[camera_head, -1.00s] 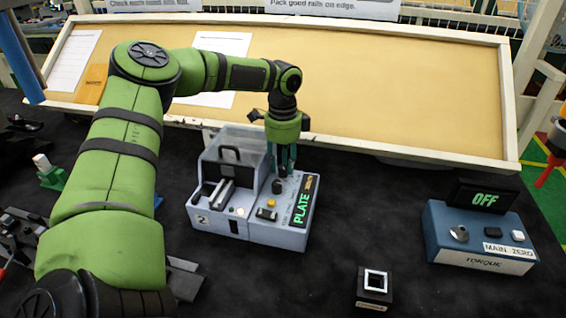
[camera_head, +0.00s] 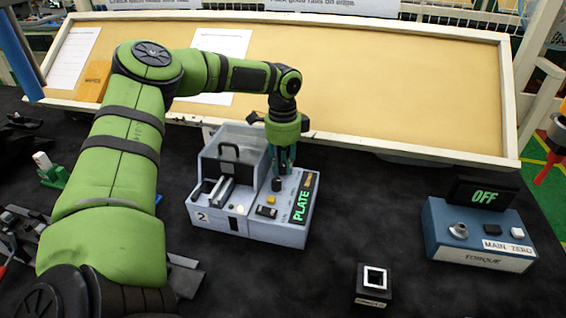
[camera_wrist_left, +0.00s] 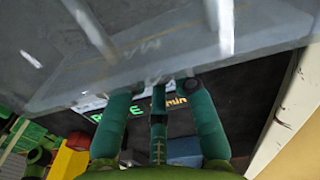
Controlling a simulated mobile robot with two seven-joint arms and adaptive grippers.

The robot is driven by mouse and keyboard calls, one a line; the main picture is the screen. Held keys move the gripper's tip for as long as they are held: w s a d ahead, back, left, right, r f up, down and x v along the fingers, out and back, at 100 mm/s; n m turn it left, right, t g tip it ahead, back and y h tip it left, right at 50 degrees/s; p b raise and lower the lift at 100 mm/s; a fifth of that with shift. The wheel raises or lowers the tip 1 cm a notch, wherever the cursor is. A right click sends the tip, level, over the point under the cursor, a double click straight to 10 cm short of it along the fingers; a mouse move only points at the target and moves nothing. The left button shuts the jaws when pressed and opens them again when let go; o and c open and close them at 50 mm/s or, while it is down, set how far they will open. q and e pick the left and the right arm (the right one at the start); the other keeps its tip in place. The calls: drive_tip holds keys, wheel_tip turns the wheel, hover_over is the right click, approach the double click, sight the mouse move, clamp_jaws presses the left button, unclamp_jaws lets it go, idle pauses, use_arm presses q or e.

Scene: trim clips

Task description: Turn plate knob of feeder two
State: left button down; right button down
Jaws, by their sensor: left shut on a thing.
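Feeder two (camera_head: 208,221), a light grey unit marked 2, stands on the black table, with a clear hood and a green PLATE display (camera_head: 301,204). In the left wrist view my left gripper (camera_wrist_left: 160,88) reaches the panel. The display shows there between the fingers, partly hidden, and the grip on the knob is hard to make out. My right gripper is not in view.
A blue torque box (camera_head: 436,222) with an OFF screen (camera_head: 484,197) stands at the right. A small black block with a white square frame (camera_head: 374,280) is at the front. A framed tan board (camera_head: 400,90) rises behind. Table between feeder and torque box is clear.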

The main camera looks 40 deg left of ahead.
sight(282, 164)
use_arm(q)
drive_tip(key=shift+n+b, duration=0.4)
drive_tip(key=shift+n, duration=0.6)
drive_tip(key=n, duration=0.2)
drive_tip(key=shift+n+b, duration=0.3)
drive_tip(key=shift+n, duration=0.1)
drive_tip(key=n, duration=0.6)
drive_tip(key=shift+b, duration=0.3)
drive_tip(key=c, duration=1.3)
unclamp_jaws()
drive_tip(key=shift+s, duration=0.1)
wheel_tip(282, 164, up, 12)
drive_tip(key=shift+r, duration=0.1)
